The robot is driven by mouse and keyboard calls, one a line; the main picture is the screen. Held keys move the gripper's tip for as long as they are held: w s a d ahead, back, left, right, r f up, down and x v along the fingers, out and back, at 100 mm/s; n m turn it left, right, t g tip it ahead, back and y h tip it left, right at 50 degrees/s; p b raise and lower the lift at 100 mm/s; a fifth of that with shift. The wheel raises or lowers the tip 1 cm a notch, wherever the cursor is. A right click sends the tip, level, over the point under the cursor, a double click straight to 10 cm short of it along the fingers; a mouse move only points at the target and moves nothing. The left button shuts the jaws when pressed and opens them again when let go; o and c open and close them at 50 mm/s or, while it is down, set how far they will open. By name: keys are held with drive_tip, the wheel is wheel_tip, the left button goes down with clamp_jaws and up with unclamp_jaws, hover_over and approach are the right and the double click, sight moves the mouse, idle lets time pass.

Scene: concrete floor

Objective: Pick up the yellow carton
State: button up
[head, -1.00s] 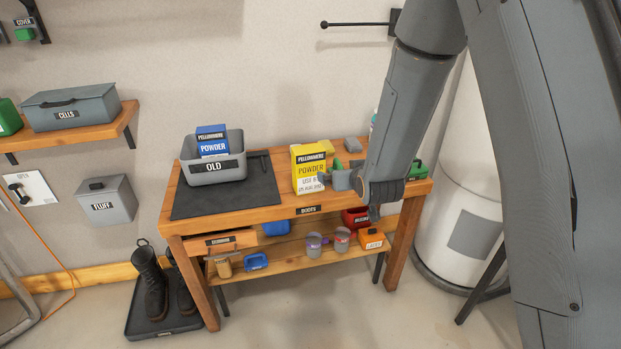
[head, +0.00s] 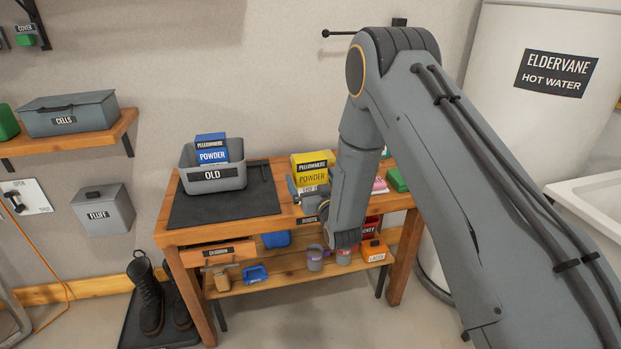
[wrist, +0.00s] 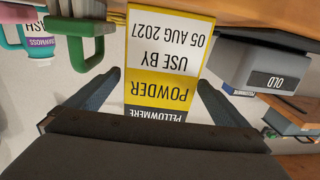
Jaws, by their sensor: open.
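The yellow carton (head: 313,170) stands upright on the workbench, labelled "Pellowmere Powder", with a white lower part. My gripper (head: 307,190) is in front of its lower part and hides some of it. In the wrist view the carton (wrist: 165,72) appears upside down, with "USE BY 05 AUG 2027" on its white part. My gripper's two fingers (wrist: 158,80) are apart, one towards each side of the carton. Whether they reach past its front face I cannot tell.
A grey bin (head: 213,179) marked "OLD" holds a blue powder carton (head: 211,150) on a dark mat (head: 225,209) left of the yellow carton. A green-handled item (wrist: 85,40) is close beside one finger in the wrist view. Pink and green items (head: 397,181) stand to the right.

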drive_tip(key=shift+x, duration=1.2)
drive_tip(key=c, duration=1.3)
drive_tip(key=shift+c, duration=0.9)
drive_tip(key=shift+r, duration=0.1)
